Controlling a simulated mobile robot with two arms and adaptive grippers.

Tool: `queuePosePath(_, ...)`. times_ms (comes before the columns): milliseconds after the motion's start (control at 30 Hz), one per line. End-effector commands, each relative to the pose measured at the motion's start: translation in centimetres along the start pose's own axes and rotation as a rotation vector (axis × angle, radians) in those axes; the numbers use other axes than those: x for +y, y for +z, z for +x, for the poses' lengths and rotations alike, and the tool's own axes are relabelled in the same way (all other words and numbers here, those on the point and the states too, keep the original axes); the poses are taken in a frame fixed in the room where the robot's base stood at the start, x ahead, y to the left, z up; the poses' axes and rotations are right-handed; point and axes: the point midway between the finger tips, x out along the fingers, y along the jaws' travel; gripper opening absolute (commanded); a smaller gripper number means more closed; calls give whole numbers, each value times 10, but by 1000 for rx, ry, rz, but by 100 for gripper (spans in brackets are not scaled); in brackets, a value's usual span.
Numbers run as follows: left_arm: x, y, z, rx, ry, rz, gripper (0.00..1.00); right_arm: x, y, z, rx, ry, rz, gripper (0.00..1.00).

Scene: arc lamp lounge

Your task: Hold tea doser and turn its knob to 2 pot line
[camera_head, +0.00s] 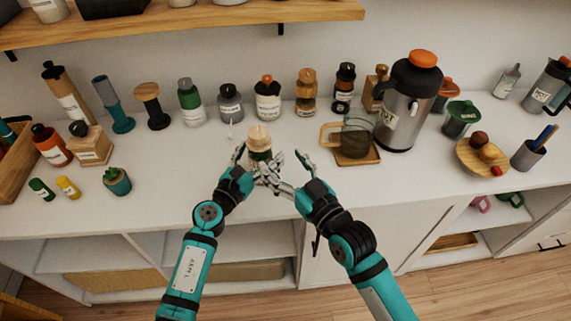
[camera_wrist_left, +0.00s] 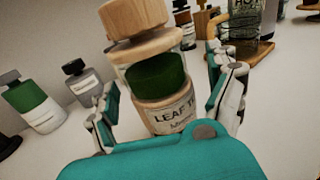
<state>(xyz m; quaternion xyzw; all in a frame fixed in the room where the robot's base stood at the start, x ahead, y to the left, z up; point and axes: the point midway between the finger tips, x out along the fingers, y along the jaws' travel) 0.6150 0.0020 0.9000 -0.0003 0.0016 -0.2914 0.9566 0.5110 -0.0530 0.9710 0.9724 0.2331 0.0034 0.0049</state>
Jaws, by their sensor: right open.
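The tea doser (camera_head: 259,141) stands on the white counter, with a pale wooden knob on top, a clear body with dark green inside and a label. In the left wrist view the doser (camera_wrist_left: 160,90) fills the middle; its label starts "LEAF T" and the rest is cut off. My left gripper (camera_head: 258,157) is open around the doser, one finger on each side, with narrow gaps showing in the wrist view. My right gripper (camera_head: 289,167) is open and empty, just right of the doser and close to the left fingers. The knob's line marks are too small to read.
A glass mug (camera_head: 357,138) on a wooden coaster and a big grey pot with an orange lid (camera_head: 408,105) stand to the right. Several jars, including a white one (camera_head: 268,100), line the back. A small plant (camera_head: 117,181) stands left. The counter front is clear.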

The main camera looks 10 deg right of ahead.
Motion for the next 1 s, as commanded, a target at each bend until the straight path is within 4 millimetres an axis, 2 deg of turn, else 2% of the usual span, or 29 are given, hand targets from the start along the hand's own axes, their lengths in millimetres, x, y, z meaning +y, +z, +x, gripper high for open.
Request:
queuePosePath(200, 1, 1, -1, -2, 1, 1, 89, 0, 0, 0, 0, 0, 0, 71)
queuePosePath(333, 1, 0, -11, -1, 2, 3, 89, 0, 0, 0, 0, 0, 0, 71)
queuePosePath(700, 0, -1, -86, 2, 0, 2, 89, 0, 0, 0, 0, 0, 0, 71)
queuePosePath(833, 0, 0, -106, 1, 0, 2, 89, 0, 0, 0, 0, 0, 0, 71)
queuePosePath(1000, 0, 0, -119, 0, 1, 0, 89, 0, 0, 0, 0, 0, 0, 71)
